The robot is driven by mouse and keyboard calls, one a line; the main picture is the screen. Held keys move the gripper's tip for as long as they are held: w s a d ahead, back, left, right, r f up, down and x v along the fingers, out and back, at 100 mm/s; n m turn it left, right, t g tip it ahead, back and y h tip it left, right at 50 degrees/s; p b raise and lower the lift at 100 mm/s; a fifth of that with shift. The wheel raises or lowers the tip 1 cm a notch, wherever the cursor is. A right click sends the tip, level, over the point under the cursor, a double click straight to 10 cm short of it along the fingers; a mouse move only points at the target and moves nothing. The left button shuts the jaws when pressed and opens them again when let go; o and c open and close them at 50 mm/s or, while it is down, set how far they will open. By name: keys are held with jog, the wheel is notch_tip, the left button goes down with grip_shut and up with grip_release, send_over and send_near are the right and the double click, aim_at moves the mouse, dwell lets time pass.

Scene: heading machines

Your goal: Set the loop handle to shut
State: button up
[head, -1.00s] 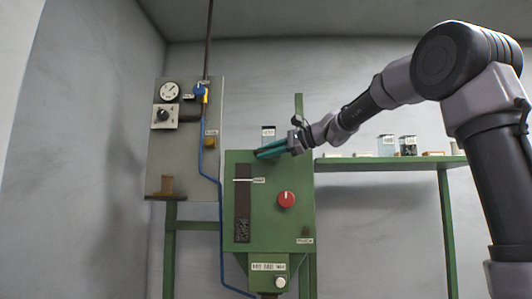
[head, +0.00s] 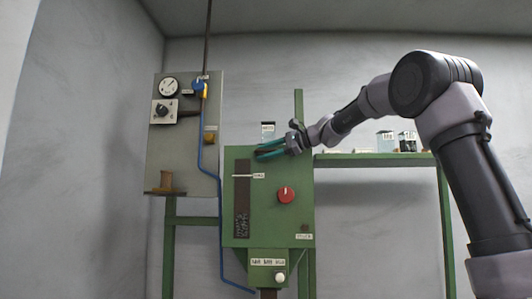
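No part is plainly marked as the loop handle.
The grey panel (head: 183,150) carries a gauge (head: 168,87) and a black knob (head: 163,111). A blue hose (head: 219,190) runs down from the fitting. The green box has a red knob (head: 285,195) and a dark slot (head: 242,205). A shelf (head: 370,160) with jars is at right.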

jog(key=v, duration=1)
jog(key=shift+d, duration=0.4)
jog(key=shift+s, duration=0.1)
jog(key=s+d+f+n+h, duration=0.2)
jog(key=s+d+f+h, duration=0.2)
jog(key=s+f, duration=0.5)
jog(key=s+d+f+n+t+h, duration=0.1)
jog(key=s+d+f+n+h, duration=0.1)
jog(key=s+d+f+h, duration=0.2)
jog(key=s+d+f+n+h, duration=0.2)
jog(key=s+d+f+h, duration=0.2)
jog(key=s+d+f, duration=0.4)
jog(key=s+f, duration=0.7)
jog(key=s, duration=0.1)
jog(key=shift+s+d+n, duration=0.15)
jog(key=shift+d+n, duration=0.25)
jog(key=shift+f, duration=0.1)
